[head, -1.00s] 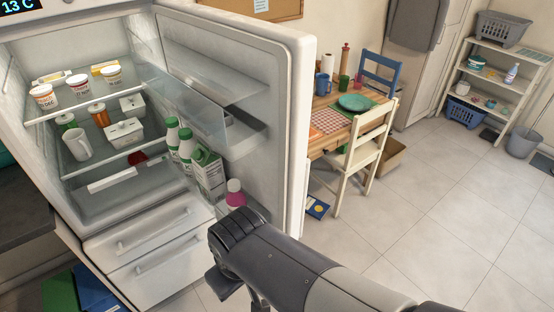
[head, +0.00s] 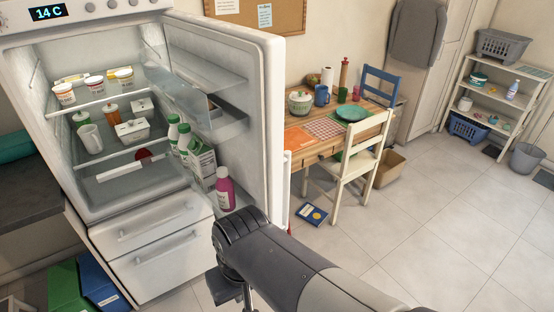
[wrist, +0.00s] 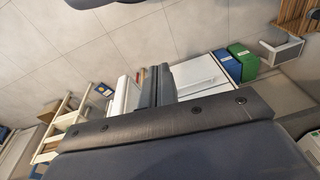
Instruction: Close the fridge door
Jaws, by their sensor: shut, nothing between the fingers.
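The fridge door (head: 262,140) stands open in the head view, with its inner side and bins facing the cavity. A white handle (head: 287,195) shows at its outer edge. The fridge (head: 150,218) is white, with lit shelves inside and two drawers below. My arm reaches in from the bottom right, and its end covers part of the door's lower area. My gripper (wrist: 155,86) shows in the wrist view as dark fingers, shut and empty, beside a white panel (wrist: 124,97) that looks like the door. I cannot tell whether they touch.
A table (head: 318,140) and a cream chair (head: 361,165) stand behind the door. A blue book (head: 313,214) lies on the floor nearby. A pink bottle (head: 225,188) stands in the lower door bin. Green and blue boxes (head: 98,283) sit left of the drawers.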

